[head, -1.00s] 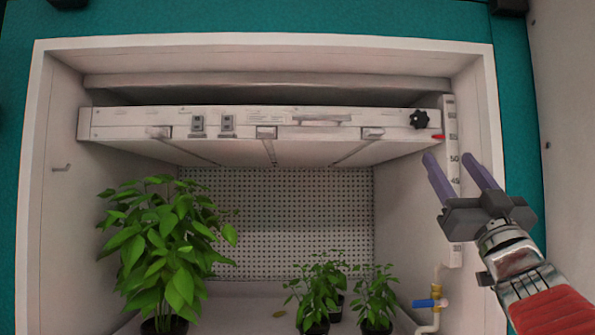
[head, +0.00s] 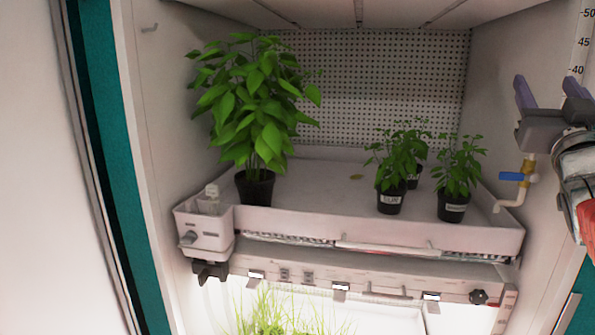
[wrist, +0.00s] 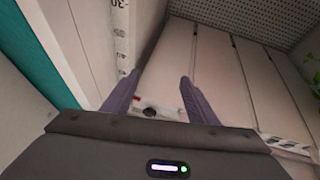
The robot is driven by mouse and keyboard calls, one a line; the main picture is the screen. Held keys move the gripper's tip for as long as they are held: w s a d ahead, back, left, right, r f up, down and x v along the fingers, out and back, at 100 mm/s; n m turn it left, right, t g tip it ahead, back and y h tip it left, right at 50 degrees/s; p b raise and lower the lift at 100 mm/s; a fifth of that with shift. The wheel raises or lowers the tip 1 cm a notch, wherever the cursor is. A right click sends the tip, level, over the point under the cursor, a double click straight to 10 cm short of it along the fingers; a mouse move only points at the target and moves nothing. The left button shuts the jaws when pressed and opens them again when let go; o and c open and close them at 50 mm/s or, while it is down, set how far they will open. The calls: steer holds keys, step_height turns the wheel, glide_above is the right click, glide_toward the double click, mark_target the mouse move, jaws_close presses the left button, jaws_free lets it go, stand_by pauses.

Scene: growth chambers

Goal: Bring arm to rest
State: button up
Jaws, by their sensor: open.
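My gripper (head: 548,92) is at the right edge of the head view, in front of the chamber's right wall. Its two purple fingers point up and stand apart with nothing between them. In the wrist view my gripper (wrist: 158,98) is also open and empty. Beyond its fingers there are a light panel with a black knob (wrist: 150,112) and a scale strip (wrist: 121,25) on the wall. Part of my arm is cut off by the head view's right edge.
A white tray (head: 310,205) holds a tall leafy plant (head: 255,100) and several small potted plants, one at the right (head: 457,170). A blue-handled valve (head: 512,176) is on the right wall, close to my gripper. A lower shelf has grass (head: 275,318).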

steer(key=s+a+f+g+y, duration=0.15)
steer(key=a+f+g, duration=0.4)
steer(key=f, duration=0.75)
steer(key=s+a+f+g+y, duration=0.1)
steer(key=a+f+g+y, duration=0.2)
steer(key=a+f, duration=0.8)
steer(key=s+a+f+n+g+y, duration=0.2)
steer(key=s+a+f, duration=0.3)
steer(key=f, duration=0.5)
steer(key=s+a+f+n+g+y, duration=0.2)
steer(key=s+a+f+g, duration=0.3)
steer(key=s+f, duration=0.5)
steer(key=shift+s+a, duration=0.25)
steer(key=shift+a, duration=0.35)
